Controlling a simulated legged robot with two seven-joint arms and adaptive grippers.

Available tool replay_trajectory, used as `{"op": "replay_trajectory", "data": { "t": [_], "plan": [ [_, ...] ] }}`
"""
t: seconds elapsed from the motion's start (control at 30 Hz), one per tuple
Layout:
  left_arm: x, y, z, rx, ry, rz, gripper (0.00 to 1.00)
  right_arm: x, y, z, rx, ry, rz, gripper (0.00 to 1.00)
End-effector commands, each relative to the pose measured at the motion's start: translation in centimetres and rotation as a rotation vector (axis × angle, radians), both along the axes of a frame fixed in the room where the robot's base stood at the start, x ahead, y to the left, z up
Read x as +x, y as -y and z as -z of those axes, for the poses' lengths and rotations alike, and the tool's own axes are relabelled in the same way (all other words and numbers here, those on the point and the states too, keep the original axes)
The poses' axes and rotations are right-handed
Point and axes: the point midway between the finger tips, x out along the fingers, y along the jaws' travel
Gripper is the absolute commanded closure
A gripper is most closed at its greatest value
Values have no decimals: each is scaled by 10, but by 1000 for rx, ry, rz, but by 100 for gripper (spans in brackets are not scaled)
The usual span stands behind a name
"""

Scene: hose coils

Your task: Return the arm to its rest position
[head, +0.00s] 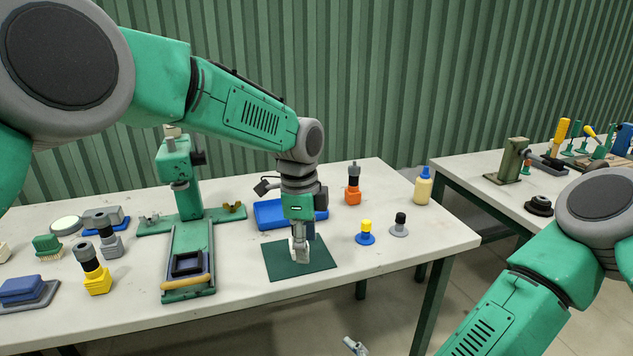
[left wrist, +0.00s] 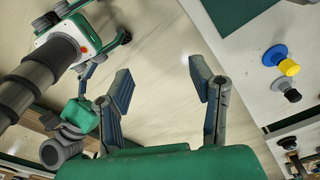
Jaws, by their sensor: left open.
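My left arm reaches in from the left in the head view. Its left gripper (head: 300,252) points down and, in the picture, lies over the green mat (head: 282,272). The left wrist view shows the two fingers of this gripper (left wrist: 163,84) spread apart with nothing between them. Pale floor shows behind the gap, with the table edge to the right. My right arm comes in at the lower right of the head view. A small grey part at the bottom edge looks like my right gripper (head: 355,346), mostly cut off.
The white table (head: 120,328) holds a green press stand (head: 188,190), a blue tray (head: 270,214), a blue-yellow piece (head: 365,233), a grey-black piece (head: 400,226) and a yellow bottle (head: 423,187). A second table (head: 470,165) stands right, beyond a gap of floor.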

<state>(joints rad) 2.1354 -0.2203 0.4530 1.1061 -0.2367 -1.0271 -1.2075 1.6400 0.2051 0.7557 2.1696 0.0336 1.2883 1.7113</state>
Motion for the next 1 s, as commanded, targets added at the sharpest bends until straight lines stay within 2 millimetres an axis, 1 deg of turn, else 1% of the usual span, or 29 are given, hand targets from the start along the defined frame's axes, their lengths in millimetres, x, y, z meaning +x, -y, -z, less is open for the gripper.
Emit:
{"op": "replay_trajectory", "data": {
  "t": [0.03, 0.07, 0.1, 0.17, 0.2, 0.27, 0.3, 0.37, 0.4, 0.47, 0.5, 0.57, 0.6, 0.63, 0.7, 0.8, 0.9, 1.0],
  "plan": [
    [-7, -7, 27, -4, -15, -47, 51, -9, 2, 12, -63, -1, -58, 38],
    [-11, -10, 42, -9, -19, -80, 51, -15, 4, 18, -106, 0, -97, 38],
    [-17, -17, 64, -15, -26, -132, 51, -23, 8, 29, -171, 0, -157, 38],
    [-32, -29, 101, -26, -39, -224, 51, -39, 14, 45, -280, 3, -265, 38],
    [-44, -39, 127, -33, -50, -296, 51, -50, 21, 57, -360, 5, -347, 38],
    [-66, -55, 165, -44, -61, -411, 51, -68, 33, 75, -484, 9, -479, 38],
    [-83, -67, 189, -48, -70, -493, 51, -81, 43, 86, -564, 11, -572, 38],
    [-110, -86, 221, -53, -80, -618, 51, -98, 59, 102, -680, 16, -711, 38],
    [-130, -99, 240, -54, -86, -704, 51, -110, 71, 111, -753, 18, -807, 38],
    [-162, -120, 266, -51, -93, -836, 51, -128, 92, 125, -858, 21, -955, 38],
    [-185, -134, 281, -48, -96, -927, 51, -140, 106, 132, -925, 22, -1057, 38],
    [-220, -158, 298, -40, -96, -1065, 51, -156, 129, 142, -1018, 23, -1215, 38],
    [-245, -173, 307, -32, -94, -1157, 51, -167, 145, 147, -1073, 25, -1319, 38],
    [-262, -184, 311, -26, -89, -1222, 51, -174, 157, 151, -1111, 26, -1397, 38],
    [-299, -208, 317, -12, -76, -1367, 51, -190, 183, 156, -1183, 25, -1567, 38],
    [-342, -235, 315, 6, -49, -1531, 51, -207, 214, 158, -1248, 26, -1770, 38],
    [-369, -253, 309, 17, -23, -1642, 51, -219, 235, 157, -1279, 26, -1909, 38],
    [-380, -261, 304, 20, -7, -1694, 51, -224, 245, 156, -1290, 28, -1979, 38]
  ]
}}
